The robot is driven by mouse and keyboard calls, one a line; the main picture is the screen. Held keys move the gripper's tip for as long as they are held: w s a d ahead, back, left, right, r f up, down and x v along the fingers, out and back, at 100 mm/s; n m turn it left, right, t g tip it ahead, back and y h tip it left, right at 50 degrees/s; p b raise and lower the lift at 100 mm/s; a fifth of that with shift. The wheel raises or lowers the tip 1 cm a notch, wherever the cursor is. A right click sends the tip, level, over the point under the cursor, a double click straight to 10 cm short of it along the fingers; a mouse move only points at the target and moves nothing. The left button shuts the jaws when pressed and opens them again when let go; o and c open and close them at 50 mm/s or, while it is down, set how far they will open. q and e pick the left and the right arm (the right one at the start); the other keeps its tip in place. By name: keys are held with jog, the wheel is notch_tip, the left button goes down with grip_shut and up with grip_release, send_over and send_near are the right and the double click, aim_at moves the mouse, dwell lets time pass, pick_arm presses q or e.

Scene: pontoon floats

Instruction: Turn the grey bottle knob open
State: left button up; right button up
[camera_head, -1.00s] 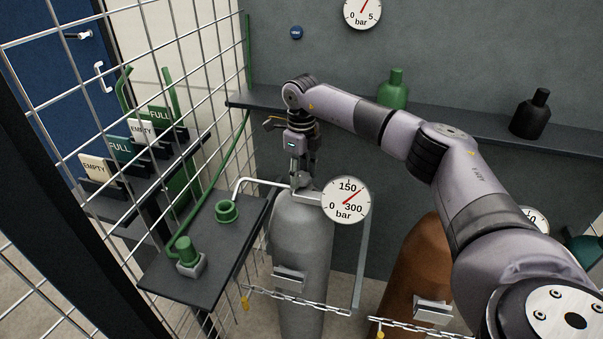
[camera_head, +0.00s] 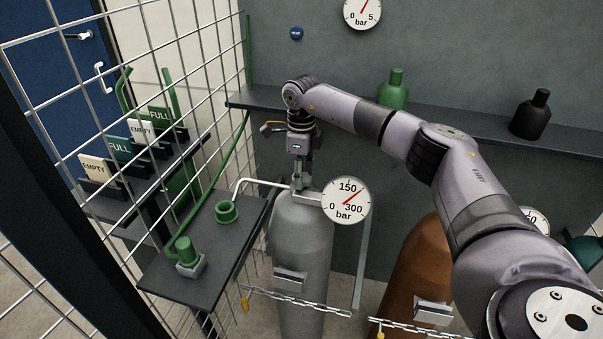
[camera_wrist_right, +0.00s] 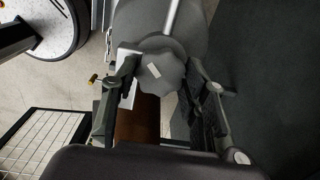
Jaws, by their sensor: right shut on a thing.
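The grey bottle (camera_head: 301,245) stands upright behind a chain. Its knob sits on top and shows in the right wrist view as a dark grey lobed disc (camera_wrist_right: 163,72) with a small pale mark on it. My right gripper (camera_head: 300,178) points down onto the top of the bottle. In the right wrist view its two fingers (camera_wrist_right: 165,85) lie on either side of the knob, shut on it. The head view mostly hides the knob behind the gripper. A gauge (camera_head: 346,201) beside the bottle's top has its needle between 150 and 300. My left gripper is not in view.
A brown bottle (camera_head: 408,270) stands to the right. A dark side table (camera_head: 225,245) with green fittings is at the left, beside a wire mesh fence (camera_head: 130,150). A shelf (camera_head: 480,128) with green and black bottles runs along the wall behind.

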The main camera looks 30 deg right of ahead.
jog(key=shift+r, duration=0.1)
jog(key=o, duration=1.1)
jog(key=shift+o, duration=0.2)
notch_tip(320, 180, up, 12)
jog(key=shift+f, duration=0.2)
